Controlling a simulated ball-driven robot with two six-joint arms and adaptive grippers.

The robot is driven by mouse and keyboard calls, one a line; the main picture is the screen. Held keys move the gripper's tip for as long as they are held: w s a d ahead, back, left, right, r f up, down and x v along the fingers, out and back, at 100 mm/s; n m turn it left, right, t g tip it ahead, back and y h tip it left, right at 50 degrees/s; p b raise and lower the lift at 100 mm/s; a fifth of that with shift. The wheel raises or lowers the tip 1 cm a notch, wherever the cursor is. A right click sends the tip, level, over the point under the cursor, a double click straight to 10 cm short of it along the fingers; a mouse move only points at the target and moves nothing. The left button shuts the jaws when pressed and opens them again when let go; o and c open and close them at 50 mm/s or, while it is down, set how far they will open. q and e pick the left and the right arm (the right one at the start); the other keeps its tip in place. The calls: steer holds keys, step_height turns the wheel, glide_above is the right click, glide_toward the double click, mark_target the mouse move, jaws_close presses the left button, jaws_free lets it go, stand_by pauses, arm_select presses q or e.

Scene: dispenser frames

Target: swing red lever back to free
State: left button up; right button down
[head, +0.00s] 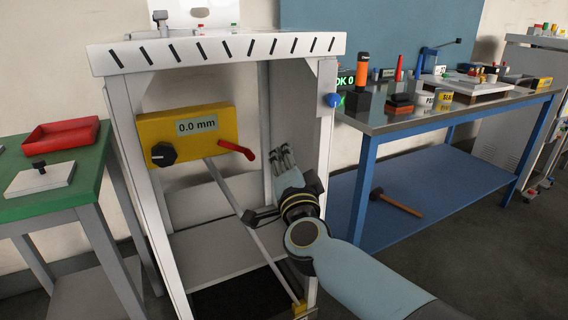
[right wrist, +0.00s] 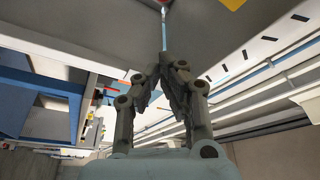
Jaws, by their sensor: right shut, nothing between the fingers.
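The red lever (head: 236,149) sticks out from the right side of a yellow box (head: 186,136) inside the white dispenser frame, its end angled down to the right. The box has a black knob (head: 163,154) and a display (head: 197,126) reading 0.0 mm. My right gripper (head: 284,154) is to the right of the lever, pointing up, apart from it in the picture. In the right wrist view its fingers (right wrist: 170,58) are together and empty; a yellow corner (right wrist: 233,3) shows at the top edge. My left gripper is not in view.
The white frame (head: 118,150) has uprights on both sides, and a diagonal grey rod (head: 240,210) runs below the box. A green table (head: 85,180) with a red tray (head: 61,135) stands left. A blue workbench (head: 440,118) with tools stands right, a hammer (head: 396,202) on its lower shelf.

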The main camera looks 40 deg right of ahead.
mark_target(237, 150)
steer(key=x, duration=0.6)
steer(key=a+f, duration=0.1)
steer(key=a+f+b, duration=0.1)
steer(key=a, duration=0.1)
steer(key=shift+w+a+f, duration=0.15)
steer(key=shift+a+f, duration=0.05)
steer(key=shift+a, duration=0.05)
steer(key=shift+a+f+m+g, duration=0.15)
steer(key=shift+f+m+g, duration=0.25)
steer(key=shift+m, duration=0.3)
steer(key=w+a+f+m+g+y+p, duration=0.1)
steer(key=a+f+m+g+p, duration=0.1)
steer(key=m, duration=0.6)
step_height(237, 150, down, 3)
steer(key=shift+a+r+m+p, duration=0.1)
steer(key=shift+a+m+p, duration=0.3)
steer(key=shift+a+p, duration=0.55)
steer(key=shift+a, duration=0.1)
